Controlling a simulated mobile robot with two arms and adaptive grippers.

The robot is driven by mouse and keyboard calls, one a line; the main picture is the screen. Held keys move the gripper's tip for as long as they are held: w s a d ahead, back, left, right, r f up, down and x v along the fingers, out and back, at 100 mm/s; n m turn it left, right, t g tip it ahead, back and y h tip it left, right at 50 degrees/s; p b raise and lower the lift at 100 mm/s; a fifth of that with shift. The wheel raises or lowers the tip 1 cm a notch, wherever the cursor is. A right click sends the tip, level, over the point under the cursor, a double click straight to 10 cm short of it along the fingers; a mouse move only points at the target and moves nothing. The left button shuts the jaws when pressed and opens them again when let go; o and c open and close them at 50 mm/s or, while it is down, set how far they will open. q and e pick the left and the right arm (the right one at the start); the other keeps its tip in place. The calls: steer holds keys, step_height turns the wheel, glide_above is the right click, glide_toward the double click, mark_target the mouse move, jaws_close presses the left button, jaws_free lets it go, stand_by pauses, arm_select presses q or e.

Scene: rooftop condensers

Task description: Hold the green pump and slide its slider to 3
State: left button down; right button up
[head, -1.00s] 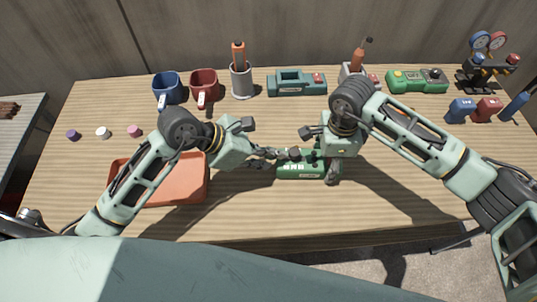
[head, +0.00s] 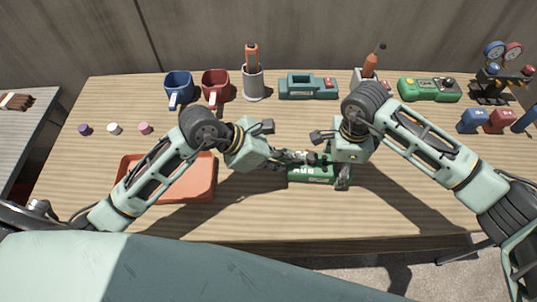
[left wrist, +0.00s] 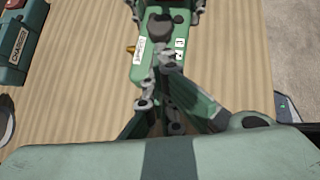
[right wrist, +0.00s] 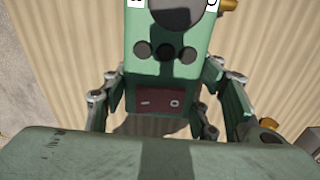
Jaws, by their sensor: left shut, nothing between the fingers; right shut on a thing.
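The green pump (head: 312,177) lies on the wooden table in front of my two arms. In the right wrist view its green body (right wrist: 165,65) shows a dark round part at the top, several dark round spots and a dark red panel (right wrist: 160,101). My right gripper (head: 343,180) is shut on the pump's right end, one finger along each side. My left gripper (head: 314,158) is shut and empty, its tips over the pump's top. In the left wrist view a dark knob (left wrist: 160,27) and white labels show beyond the tips. The slider's setting cannot be read.
An orange tray (head: 200,190) lies to the left. The table's front strip is clear.

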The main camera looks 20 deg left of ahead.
arm_select(q)
steer(key=s+a, duration=0.1)
steer(key=a, duration=0.1)
steer(key=s+a, duration=0.1)
steer(key=shift+a+f, duration=0.1)
steer(key=shift+a, duration=0.3)
arm_select(e)
steer(key=shift+s+a, duration=0.15)
steer(key=shift+a, duration=0.25)
steer(key=shift+d, duration=0.15)
arm_select(q)
steer(key=v, duration=1)
steer(key=shift+w+d, duration=0.15)
arm_select(e)
steer(key=o, duration=1.8)
steer(key=o, duration=0.4)
steer(key=shift+r, duration=0.1)
